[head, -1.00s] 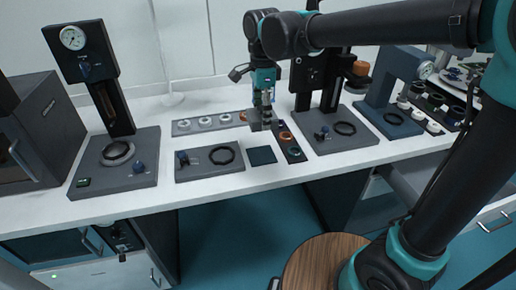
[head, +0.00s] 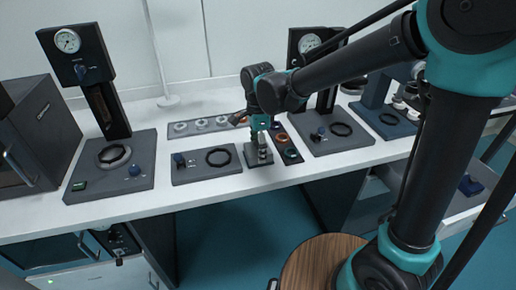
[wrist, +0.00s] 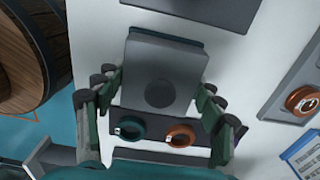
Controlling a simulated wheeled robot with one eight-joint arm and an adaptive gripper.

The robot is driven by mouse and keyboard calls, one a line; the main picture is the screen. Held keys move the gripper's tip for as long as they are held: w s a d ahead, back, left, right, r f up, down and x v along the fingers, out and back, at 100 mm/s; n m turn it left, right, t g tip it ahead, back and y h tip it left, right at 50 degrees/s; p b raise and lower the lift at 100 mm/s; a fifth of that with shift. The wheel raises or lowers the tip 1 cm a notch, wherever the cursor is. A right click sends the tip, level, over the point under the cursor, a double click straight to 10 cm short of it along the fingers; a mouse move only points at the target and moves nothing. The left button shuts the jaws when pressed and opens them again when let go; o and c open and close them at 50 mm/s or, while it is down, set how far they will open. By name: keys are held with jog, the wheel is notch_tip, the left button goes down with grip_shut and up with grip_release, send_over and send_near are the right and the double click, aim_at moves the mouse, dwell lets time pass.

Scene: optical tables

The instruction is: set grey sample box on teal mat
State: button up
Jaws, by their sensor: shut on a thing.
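The grey sample box (wrist: 160,62) is between the two fingers of my gripper (wrist: 158,88) in the wrist view, and my gripper is shut on it. A thin strip of the teal mat (wrist: 165,34) shows past the box's top edge; the box hides most of the rest. In the head view my gripper (head: 262,154) points down at the mat's place on the bench, in front of the ring tray. The box is small and partly hidden there. I cannot tell whether it touches the mat or hangs just above it.
A dark tray with a green ring (wrist: 130,127) and an orange ring (wrist: 181,135) lies right beside the box. A grey plate with a black ring (head: 219,157) is to the left, and a gauge stand (head: 330,134) to the right. A wooden stool (head: 318,265) stands in front.

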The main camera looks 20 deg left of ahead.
jog(key=o, duration=1.5)
jog(key=shift+f, duration=0.1)
notch_tip(320, 180, up, 12)
jog(key=shift+r, duration=0.15)
